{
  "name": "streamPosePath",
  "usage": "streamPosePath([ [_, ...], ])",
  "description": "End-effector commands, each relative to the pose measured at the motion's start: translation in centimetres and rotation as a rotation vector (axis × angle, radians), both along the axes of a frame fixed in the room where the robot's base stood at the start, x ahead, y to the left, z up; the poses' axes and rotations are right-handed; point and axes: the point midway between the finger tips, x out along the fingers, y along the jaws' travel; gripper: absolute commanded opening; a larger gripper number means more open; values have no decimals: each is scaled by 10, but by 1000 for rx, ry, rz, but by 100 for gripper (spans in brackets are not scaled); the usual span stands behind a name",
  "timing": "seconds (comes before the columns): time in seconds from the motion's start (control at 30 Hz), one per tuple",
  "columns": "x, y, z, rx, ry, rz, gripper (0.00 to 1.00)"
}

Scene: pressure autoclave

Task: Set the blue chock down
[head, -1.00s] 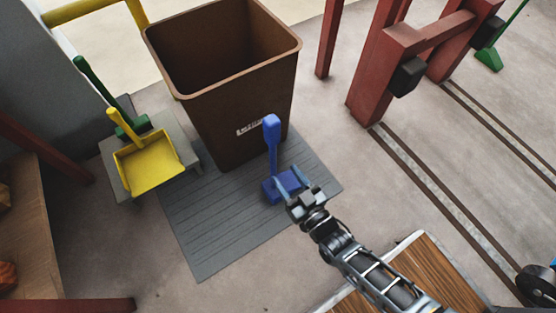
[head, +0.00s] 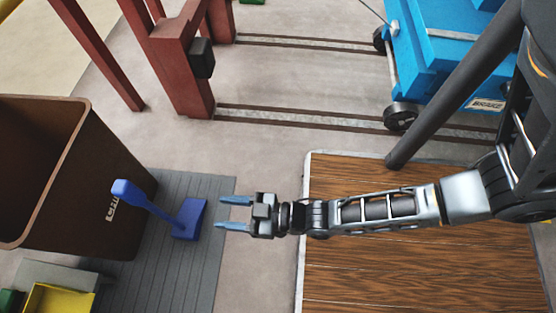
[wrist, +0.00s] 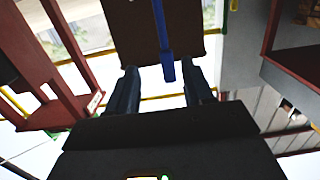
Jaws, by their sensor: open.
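The blue chock (head: 188,219) has a wedge-like base and a long handle ending in a paddle-shaped grip. It stands on the grey slatted mat (head: 172,262), beside the brown bin. My gripper (head: 234,212) is open and empty, to the right of the chock, with a gap between fingertips and chock. In the wrist view the chock's blue handle (wrist: 166,50) shows beyond and between my two fingers (wrist: 164,90), in front of the brown bin. The chock's base is hidden in the wrist view.
The brown bin (head: 125,170) stands at the left, close to the chock. A wooden platform (head: 400,265) lies under my arm. Floor rails (head: 300,118), red posts (head: 180,60) and a blue cart (head: 440,60) are farther back.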

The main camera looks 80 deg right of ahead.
Motion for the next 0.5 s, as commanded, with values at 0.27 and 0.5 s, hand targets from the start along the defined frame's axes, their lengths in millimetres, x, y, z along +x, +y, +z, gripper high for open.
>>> streamPosePath([
  [0.27, -83, -6, 101, 0, 94, 1, 51],
  [0.5, -122, -10, 199, -4, 164, -3, 51],
])
